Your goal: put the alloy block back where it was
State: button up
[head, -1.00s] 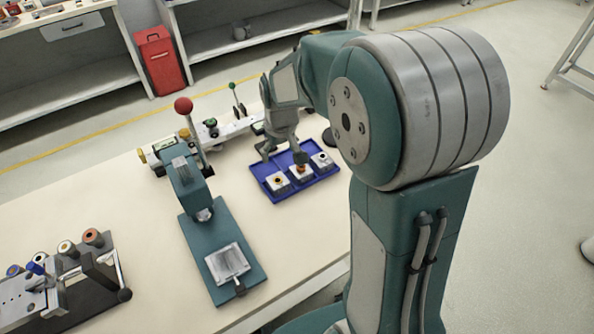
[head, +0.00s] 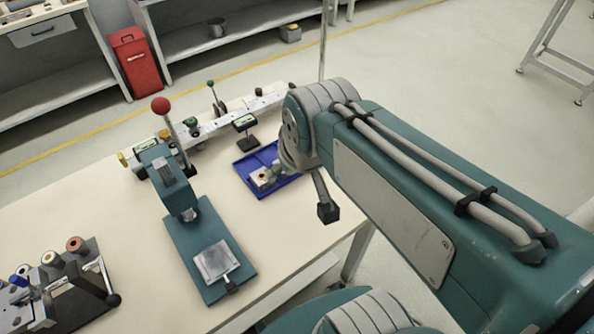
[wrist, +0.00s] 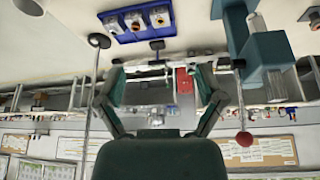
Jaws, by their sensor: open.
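The blue tray (head: 246,166) lies on the bench and is partly hidden behind my arm in the head view. A pale metal block (head: 262,178) sits at its near left. The wrist view shows the tray (wrist: 109,38) holding a row of three similar blocks: left (wrist: 113,25), middle (wrist: 135,21) and right (wrist: 160,17). I cannot tell which is the alloy block. My gripper (wrist: 177,65) is open and empty in the wrist view, apart from the tray.
A teal press (head: 210,255) with a red-knobbed lever stands left of the tray. A long rail fixture (head: 235,115) runs behind it. A dark fixture with several cylinders (head: 75,270) is at far left. Bare bench top lies between press and tray.

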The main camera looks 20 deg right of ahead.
jog(key=s, duration=0.3)
jog(key=shift+s+r+t, duration=0.1)
jog(key=shift+s+t, duration=0.2)
jog(key=shift+s, duration=0.05)
